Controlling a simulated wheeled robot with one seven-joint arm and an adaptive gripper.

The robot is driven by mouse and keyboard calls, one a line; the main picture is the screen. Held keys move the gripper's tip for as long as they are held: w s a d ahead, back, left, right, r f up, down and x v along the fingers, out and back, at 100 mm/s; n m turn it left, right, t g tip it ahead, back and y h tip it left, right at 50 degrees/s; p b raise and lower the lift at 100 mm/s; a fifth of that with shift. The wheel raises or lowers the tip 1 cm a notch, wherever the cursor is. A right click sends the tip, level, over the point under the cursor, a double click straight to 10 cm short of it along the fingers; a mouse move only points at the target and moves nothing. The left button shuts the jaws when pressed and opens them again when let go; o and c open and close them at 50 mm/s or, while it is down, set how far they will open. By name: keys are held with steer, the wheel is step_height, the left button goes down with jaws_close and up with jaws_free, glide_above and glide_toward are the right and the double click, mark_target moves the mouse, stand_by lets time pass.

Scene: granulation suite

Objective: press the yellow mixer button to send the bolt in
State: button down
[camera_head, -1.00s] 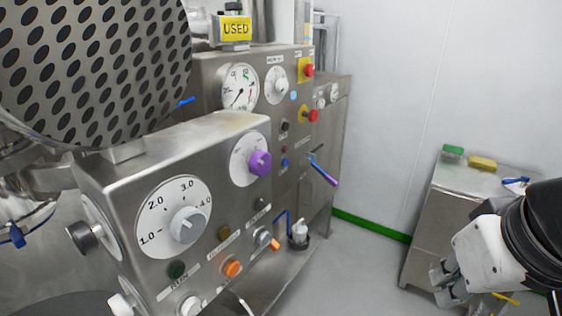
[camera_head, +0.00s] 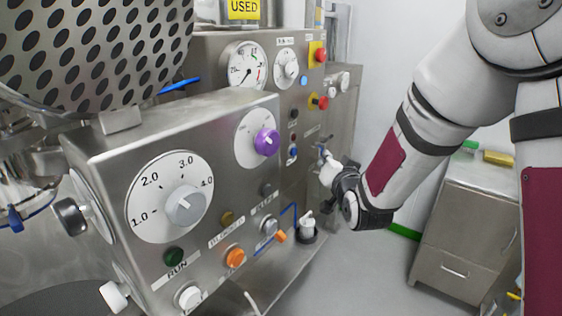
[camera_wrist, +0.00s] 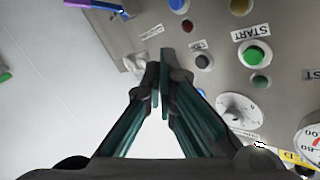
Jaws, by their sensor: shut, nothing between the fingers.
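In the head view a dull yellow button (camera_head: 227,218) sits on the near steel control box, above a label I cannot fully read. In the wrist view a yellow button (camera_wrist: 240,6) is cut by the top edge, above a green START button (camera_wrist: 254,53); I cannot tell whether it is the same one. My gripper (camera_wrist: 160,60) is shut and empty, its fingers pointing at the panel with the yellow button up and to the right of the tips. In the head view my gripper (camera_head: 322,152) is small and partly hidden at the far panel's right side. I see no bolt.
The near box carries a large dial (camera_head: 186,205), a purple knob (camera_head: 267,142) and orange buttons. Red knobs (camera_head: 320,55) stick out from the far panel. A purple-and-blue handle (camera_wrist: 95,4) shows in the wrist view. A steel cabinet (camera_head: 468,235) stands right.

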step_height(320, 180, down, 6)
steer(key=w+a+m+t+y, duration=0.1)
steer(key=a+t, duration=0.2)
steer(key=shift+w+m+b, duration=0.3)
steer(key=shift+w+b, duration=0.05)
steer(key=shift+b, duration=0.05)
steer(key=w+a+b, duration=0.2)
steer(key=w+a, duration=0.3)
steer(key=a, duration=0.2)
steer(key=shift+a, duration=0.15)
steer(key=shift+a, duration=0.15)
stand_by(1.3)
steer(key=shift+w+a+b, duration=0.2)
steer(key=shift+b, duration=0.2)
